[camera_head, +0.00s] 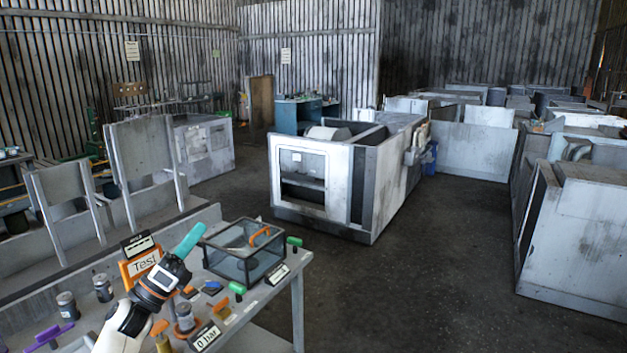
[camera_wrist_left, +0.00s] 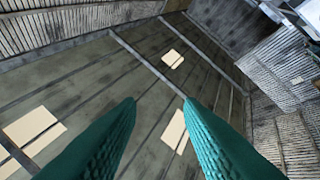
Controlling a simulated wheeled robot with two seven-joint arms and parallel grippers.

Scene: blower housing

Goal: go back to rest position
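My left gripper (camera_head: 189,241) has teal fingers and is raised above the workbench (camera_head: 298,300), pointing up and to the right. In the left wrist view its two fingers (camera_wrist_left: 160,103) stand apart with nothing between them. That view faces the ceiling (camera_wrist_left: 100,75) with its pale light panels. My right arm and gripper do not show in either view.
An orange "Test" sign (camera_head: 143,266), a "0 bar" label (camera_head: 205,337) and small coloured valves surround the arm. Open floor (camera_head: 440,260) lies right of the bench.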

